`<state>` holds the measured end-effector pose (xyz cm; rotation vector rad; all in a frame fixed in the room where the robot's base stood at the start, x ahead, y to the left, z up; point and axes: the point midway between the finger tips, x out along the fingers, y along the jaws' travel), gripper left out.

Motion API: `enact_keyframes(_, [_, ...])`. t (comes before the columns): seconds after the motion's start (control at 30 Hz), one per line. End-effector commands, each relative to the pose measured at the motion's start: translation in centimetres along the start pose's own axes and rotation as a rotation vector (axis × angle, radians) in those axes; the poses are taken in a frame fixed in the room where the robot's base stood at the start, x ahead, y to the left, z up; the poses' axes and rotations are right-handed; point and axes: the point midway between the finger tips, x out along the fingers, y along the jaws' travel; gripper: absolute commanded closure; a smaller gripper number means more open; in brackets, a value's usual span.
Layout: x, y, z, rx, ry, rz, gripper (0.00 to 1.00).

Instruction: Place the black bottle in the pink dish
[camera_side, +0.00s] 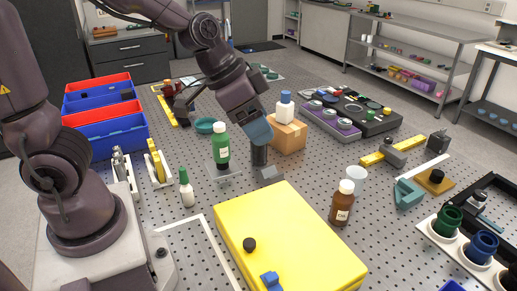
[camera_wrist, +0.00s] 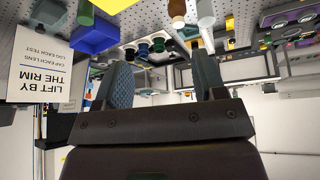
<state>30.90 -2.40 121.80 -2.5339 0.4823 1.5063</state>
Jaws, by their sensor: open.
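I cannot clearly pick out a black bottle or a pink dish in either view. My gripper (camera_side: 258,134) is above the perforated table, behind the yellow case. In the wrist view its two blue-grey fingers (camera_wrist: 164,82) are spread wide with nothing between them. A dark grey cylinder (camera_side: 259,154) stands just below the fingers in the side view; I cannot tell if it is a bottle.
A teal dish (camera_side: 205,126) lies behind the green bottle. A yellow case (camera_side: 290,240) fills the front middle. A white bottle with a blue cap (camera_side: 285,107) stands on a cardboard box (camera_side: 289,137). A white bottle with a green cap (camera_side: 186,190) stands at left.

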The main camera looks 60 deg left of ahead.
Motion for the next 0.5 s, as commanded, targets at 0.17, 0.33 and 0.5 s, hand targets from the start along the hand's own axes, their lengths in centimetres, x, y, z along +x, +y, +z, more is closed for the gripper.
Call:
enact_keyframes(0.17, [7.3,-2.6,-0.2,0.159,-0.058,-0.090,0.36])
enact_keyframes(0.33, [13.0,-6.2,1.3,0.369,-0.162,-0.263,0.36])
enact_keyframes(0.5, [16.7,-10.6,3.3,0.647,-0.331,-0.486,0.36])
